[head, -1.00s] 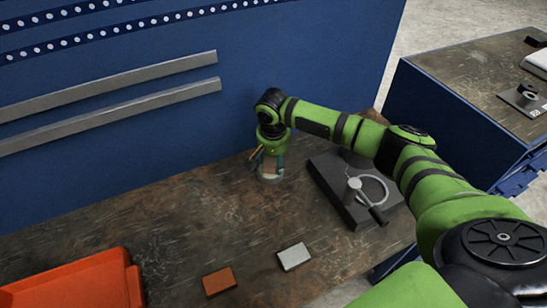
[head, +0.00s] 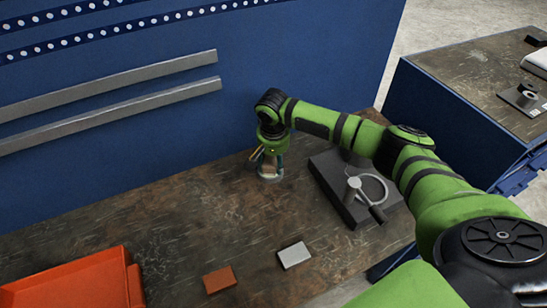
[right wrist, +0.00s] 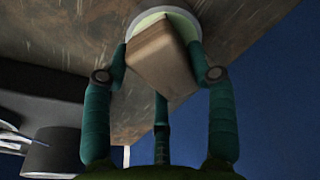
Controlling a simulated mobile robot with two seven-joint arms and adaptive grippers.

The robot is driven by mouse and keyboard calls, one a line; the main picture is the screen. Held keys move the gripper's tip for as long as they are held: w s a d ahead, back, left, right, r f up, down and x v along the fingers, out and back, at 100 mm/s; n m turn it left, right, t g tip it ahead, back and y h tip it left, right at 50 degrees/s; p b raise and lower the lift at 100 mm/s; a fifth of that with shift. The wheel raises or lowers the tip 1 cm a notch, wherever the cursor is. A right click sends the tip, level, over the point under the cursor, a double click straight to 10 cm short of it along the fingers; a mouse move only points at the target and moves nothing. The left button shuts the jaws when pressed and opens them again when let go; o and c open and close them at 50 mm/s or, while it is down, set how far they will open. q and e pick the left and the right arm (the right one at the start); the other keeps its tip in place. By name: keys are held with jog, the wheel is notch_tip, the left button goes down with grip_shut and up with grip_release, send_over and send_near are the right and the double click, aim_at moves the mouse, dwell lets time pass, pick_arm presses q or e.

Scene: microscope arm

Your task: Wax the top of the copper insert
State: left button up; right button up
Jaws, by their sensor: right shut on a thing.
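A flat copper-coloured block (head: 219,280), which looks like the copper insert, lies on the workbench at the front. My right gripper (head: 270,167) is at the back of the bench near the blue wall, pointing down. In the right wrist view its teal fingers (right wrist: 160,75) are shut on a brown block (right wrist: 160,55). The block is just above or touching a pale round dish (right wrist: 163,18); I cannot tell which. The dish (head: 270,179) also shows below the gripper in the head view. My left gripper is not in view.
A silver block (head: 294,256) lies right of the copper one. A dark device with a ring and handle (head: 345,200) stands right of my gripper. An orange bin (head: 75,285) is at front left. The middle of the workbench (head: 180,230) is clear.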

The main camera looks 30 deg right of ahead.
aim_at(273, 158)
jog(key=shift+s+f+p, duration=0.15)
jog(key=shift+p, duration=0.2)
dwell(1.4)
notch_tip(273, 158, up, 7)
jog(key=p, duration=0.8)
jog(key=shift+p, duration=0.35)
dwell(0.4)
